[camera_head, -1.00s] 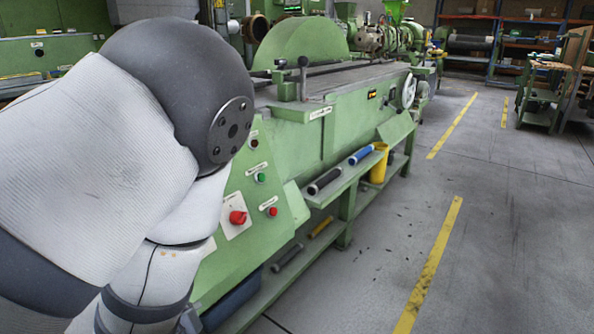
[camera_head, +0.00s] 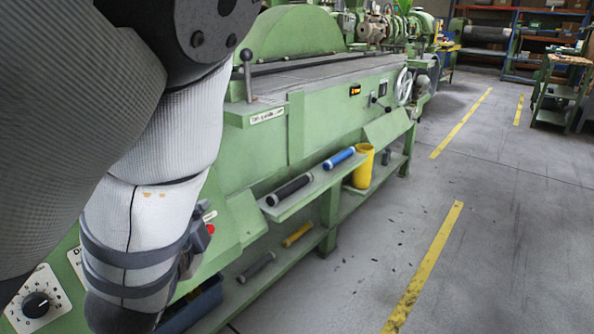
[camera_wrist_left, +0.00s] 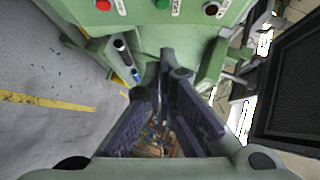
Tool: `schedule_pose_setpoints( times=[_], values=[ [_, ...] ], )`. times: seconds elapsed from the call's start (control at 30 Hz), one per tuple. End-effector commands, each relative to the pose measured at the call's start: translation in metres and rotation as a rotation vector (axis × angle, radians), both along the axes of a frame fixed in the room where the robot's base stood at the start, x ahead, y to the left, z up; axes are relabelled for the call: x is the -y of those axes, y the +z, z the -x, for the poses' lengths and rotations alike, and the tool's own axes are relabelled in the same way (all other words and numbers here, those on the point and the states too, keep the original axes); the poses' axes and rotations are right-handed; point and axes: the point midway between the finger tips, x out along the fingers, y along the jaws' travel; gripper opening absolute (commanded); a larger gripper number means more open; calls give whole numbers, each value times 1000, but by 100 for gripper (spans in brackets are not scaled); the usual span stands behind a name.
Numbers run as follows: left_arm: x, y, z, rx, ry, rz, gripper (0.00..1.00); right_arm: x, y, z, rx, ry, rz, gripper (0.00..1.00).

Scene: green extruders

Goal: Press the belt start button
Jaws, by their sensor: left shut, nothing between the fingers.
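The green machine's control panel (camera_head: 235,225) is mostly hidden behind my left arm in the head view. A red button (camera_head: 210,229) shows just beside my left gripper (camera_head: 196,246), which is mostly hidden by the arm. In the left wrist view, a red button (camera_wrist_left: 103,5), a green button (camera_wrist_left: 162,4) and a dark reddish button (camera_wrist_left: 211,10) sit in a row at the top edge, each with a white label too small to read. My left gripper (camera_wrist_left: 166,72) is shut and empty, its fingertips below the green button in the picture and apparently apart from it. My right gripper is out of view.
A black rotary knob (camera_head: 37,305) is on the panel at lower left. A shelf (camera_head: 300,196) with dark and blue rollers juts out right of the panel, with a yellow container (camera_head: 362,168) beyond. A blue bin (camera_head: 195,305) sits below. The floor (camera_head: 480,210) at right is clear.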

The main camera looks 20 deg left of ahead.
Motion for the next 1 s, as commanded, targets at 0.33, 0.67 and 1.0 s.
schedule_pose_setpoints(
  times=[0.33, 0.67, 1.0],
  values=[
    [-7, -7, -19, -1, 0, 0, 0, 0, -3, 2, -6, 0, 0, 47],
    [-32, -27, -85, -1, 1, 3, 0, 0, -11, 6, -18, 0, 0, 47],
    [-66, -41, -104, -1, 0, 3, 0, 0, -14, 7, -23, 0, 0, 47]
  ],
)
